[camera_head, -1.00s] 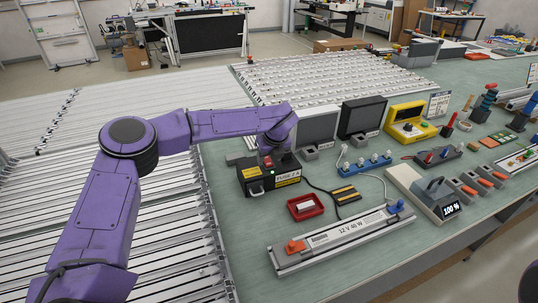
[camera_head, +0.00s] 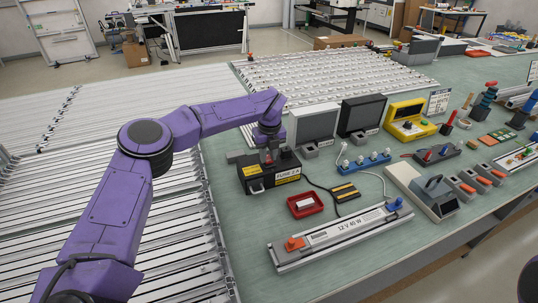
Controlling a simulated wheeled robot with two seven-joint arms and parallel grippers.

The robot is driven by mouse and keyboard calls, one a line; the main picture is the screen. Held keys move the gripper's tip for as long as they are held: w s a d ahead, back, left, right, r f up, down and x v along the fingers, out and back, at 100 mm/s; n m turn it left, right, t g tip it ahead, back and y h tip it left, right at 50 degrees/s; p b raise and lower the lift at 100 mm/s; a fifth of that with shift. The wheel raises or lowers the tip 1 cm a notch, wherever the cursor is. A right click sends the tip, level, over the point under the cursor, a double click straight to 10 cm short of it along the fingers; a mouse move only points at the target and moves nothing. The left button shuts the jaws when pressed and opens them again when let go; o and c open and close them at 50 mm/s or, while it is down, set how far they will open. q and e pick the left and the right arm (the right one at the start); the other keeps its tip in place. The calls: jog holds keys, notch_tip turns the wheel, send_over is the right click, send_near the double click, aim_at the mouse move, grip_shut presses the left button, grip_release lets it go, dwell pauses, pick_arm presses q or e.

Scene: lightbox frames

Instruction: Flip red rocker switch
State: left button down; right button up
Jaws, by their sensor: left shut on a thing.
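The black box (camera_head: 262,183) with a yellow "FUSE 2 A" label stands on the green bench, below my left wrist. The red rocker switch (camera_head: 268,159) is on its top, mostly hidden by my left gripper. My left gripper (camera_head: 268,153) points down at the top of the box, with its fingers shut on the red switch; the fingertips are small and dark here. Which way the rocker is tilted cannot be seen. My right gripper is not in view.
A red tray (camera_head: 305,206) with a white piece and a long "12 V 40 W" lamp fixture (camera_head: 340,235) lie in front of the box.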

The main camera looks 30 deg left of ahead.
aim_at(268, 158)
pick_arm(q)
jog(key=shift+w+a+g+h, duration=0.15)
jog(key=shift+g+h, duration=0.35)
jog(key=shift+h, duration=0.1)
jog(key=c, duration=0.9)
grip_release()
jog(key=shift+r, duration=0.3)
jog(key=r, duration=0.5)
jog(key=r+b, duration=0.1)
jog(key=r, duration=0.4)
jog(key=shift+w+a+b, duration=0.15)
jog(key=shift+a+b, duration=0.05)
jog(key=shift+b, duration=0.1)
